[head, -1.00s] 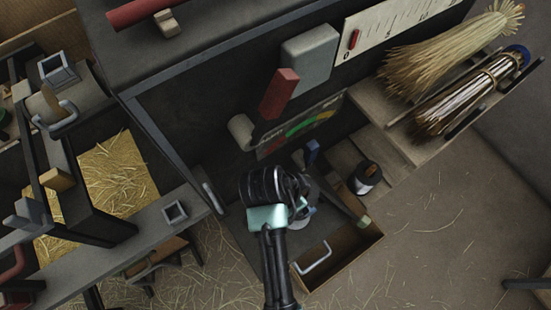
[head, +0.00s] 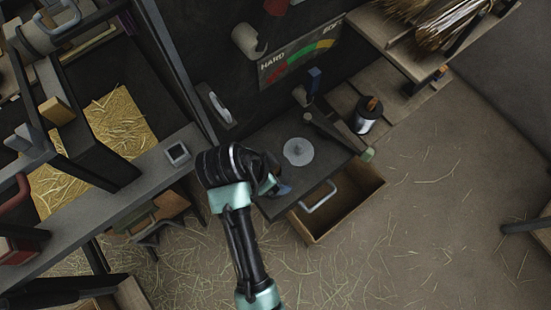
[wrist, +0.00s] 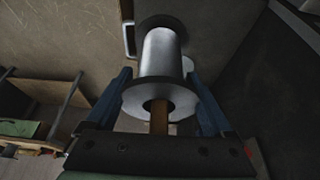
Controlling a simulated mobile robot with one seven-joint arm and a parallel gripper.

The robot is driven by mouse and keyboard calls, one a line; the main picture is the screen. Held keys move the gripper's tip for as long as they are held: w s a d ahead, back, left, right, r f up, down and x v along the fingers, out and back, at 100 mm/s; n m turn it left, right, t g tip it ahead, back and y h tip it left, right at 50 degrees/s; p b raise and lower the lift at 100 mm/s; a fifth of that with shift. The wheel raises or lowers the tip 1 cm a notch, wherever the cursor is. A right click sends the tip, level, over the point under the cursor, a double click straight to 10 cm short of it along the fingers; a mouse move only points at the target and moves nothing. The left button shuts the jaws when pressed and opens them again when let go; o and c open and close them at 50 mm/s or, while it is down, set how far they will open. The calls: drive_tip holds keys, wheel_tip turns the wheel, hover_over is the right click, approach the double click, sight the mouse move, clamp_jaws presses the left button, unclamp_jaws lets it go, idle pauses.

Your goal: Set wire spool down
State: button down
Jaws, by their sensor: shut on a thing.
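The wire spool (wrist: 163,55) is a silver cylinder with round flanges, seen end-on in the wrist view, with a brown piece in its core. My gripper (wrist: 160,95) has its blue fingers on either side of it, shut on it. In the head view my gripper (head: 276,186) is over the front left of a dark bench top (head: 268,145), and my wrist hides most of the held spool. Whether the spool touches the bench cannot be told. A flat grey disc (head: 298,151) lies on the bench just right of my gripper.
An open drawer (head: 345,203) with a pale handle (head: 319,196) juts out at the front right. Another dark-and-white spool (head: 366,118) with an orange top stands on a wooden shelf to the right. A coloured gauge board (head: 300,54) is behind. A grey side table edge (head: 110,215) lies left.

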wheel_tip(320, 180, down, 7)
drive_tip(key=shift+w+f+b, duration=0.1)
drive_tip(key=shift+f+b, duration=0.05)
drive_tip(key=shift+b, duration=0.4)
drive_tip(key=shift+f, duration=0.1)
unclamp_jaws()
drive_tip(key=shift+f, duration=0.1)
drive_tip(key=p+v, duration=0.2)
drive_tip(key=v, duration=1)
drive_tip(key=shift+r, duration=0.25)
drive_tip(key=shift+d, duration=0.1)
